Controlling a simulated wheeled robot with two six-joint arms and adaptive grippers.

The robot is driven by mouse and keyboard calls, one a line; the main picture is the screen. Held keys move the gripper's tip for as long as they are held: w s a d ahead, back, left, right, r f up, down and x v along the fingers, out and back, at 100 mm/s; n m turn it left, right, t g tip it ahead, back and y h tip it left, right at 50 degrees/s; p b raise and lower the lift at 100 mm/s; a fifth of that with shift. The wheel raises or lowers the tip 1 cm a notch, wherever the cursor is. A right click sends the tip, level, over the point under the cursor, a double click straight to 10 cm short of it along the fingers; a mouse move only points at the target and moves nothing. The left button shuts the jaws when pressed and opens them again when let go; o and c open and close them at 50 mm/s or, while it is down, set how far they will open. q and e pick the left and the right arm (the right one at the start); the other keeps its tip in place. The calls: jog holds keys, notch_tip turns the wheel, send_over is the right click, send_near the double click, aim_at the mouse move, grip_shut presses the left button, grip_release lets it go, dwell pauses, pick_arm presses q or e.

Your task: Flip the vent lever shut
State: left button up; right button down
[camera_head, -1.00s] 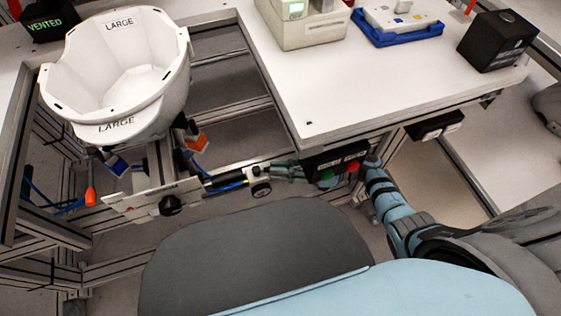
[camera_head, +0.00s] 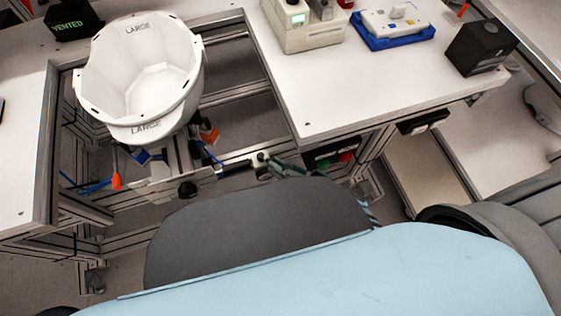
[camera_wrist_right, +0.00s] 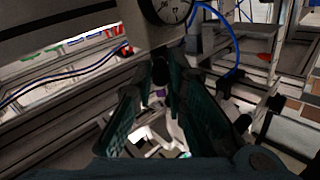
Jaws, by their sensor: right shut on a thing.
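My right gripper (camera_head: 272,163) is small in the head view, below the table edge beside a small gauge and air fitting (camera_head: 260,158). My blue and dark body parts hide most of that arm. In the right wrist view, its teal fingers (camera_wrist_right: 160,72) are closed around a dark rounded piece, which looks like the end of the vent lever (camera_wrist_right: 160,73). The lever's full shape and angle cannot be made out. A round dial gauge (camera_wrist_right: 168,8) is just beyond the fingertips. My left gripper is not in view.
A dark button box (camera_head: 335,155) hangs under the table (camera_head: 350,105), right of the gripper. A blue hose (camera_wrist_right: 228,35) curves past the gauge. Metal rails (camera_wrist_right: 65,115) lie close by.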

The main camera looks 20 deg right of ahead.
dwell(0.3)
jog(key=c, duration=1.6)
grip_release()
jog(key=v, duration=1.2)
